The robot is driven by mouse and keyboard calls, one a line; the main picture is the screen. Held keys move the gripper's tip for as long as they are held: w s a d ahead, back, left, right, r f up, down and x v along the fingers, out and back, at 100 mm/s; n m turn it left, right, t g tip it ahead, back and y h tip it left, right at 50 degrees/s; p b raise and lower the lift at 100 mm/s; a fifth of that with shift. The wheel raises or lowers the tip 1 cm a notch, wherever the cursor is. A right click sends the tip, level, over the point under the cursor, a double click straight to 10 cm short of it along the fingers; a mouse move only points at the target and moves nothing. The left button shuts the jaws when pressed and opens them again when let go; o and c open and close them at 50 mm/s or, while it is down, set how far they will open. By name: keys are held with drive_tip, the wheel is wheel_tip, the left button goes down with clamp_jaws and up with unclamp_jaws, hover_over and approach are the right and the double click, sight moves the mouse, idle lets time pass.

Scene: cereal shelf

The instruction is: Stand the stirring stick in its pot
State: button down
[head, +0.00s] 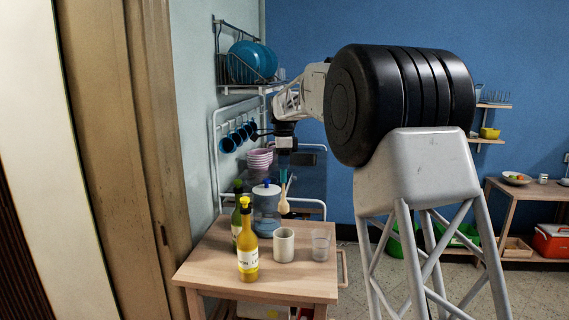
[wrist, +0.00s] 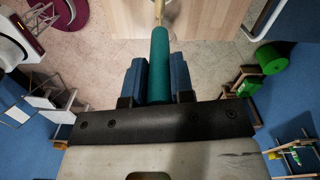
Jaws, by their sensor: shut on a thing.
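The stirring stick has a teal handle, and its pale wooden spoon end (head: 284,205) points down in the head view. My gripper (head: 284,160) is shut on the teal handle and holds the stick roughly upright above the back of the small wooden table. In the wrist view the teal handle (wrist: 159,60) lies between the two blue fingers of my gripper (wrist: 158,85); the wooden end runs out of the top of the picture. A plain whitish pot (head: 284,245) stands upright on the table, below the stick. Its inside is hard to see.
The wooden table (head: 215,265) also carries a yellow bottle (head: 248,245), a dark green bottle (head: 237,220), a blue-lidded jug (head: 266,210) and a clear glass (head: 321,245) right of the pot. The table's front right is clear.

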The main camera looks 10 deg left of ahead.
sight(284, 198)
drive_tip(key=shift+f, duration=0.15)
drive_tip(key=shift+f, duration=6.85)
drive_tip(key=c, duration=0.9)
unclamp_jaws()
drive_tip(key=shift+r, duration=0.1)
drive_tip(key=shift+r, duration=3.8)
